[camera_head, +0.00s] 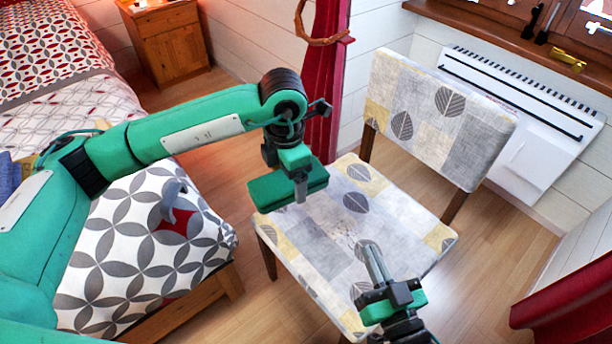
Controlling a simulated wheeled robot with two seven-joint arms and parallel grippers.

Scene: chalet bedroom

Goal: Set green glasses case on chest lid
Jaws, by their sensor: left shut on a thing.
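A dark green glasses case (270,192) is held in my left gripper (301,187), above the back left part of the chair seat. The gripper is shut on it from above, with one grey finger visible on the near side. The case is roughly level. My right gripper (374,262) is over the front of the seat, with its grey fingers pointing away from me. I see no chest lid in this view.
The upholstered chair (320,235) stands in the middle, its backrest to the upper right. A patterned bed (110,250) is at left behind my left arm. A wooden nightstand (170,45), red curtain (325,80) and white heater (520,125) stand further back. Wooden floor (490,255) is clear at right.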

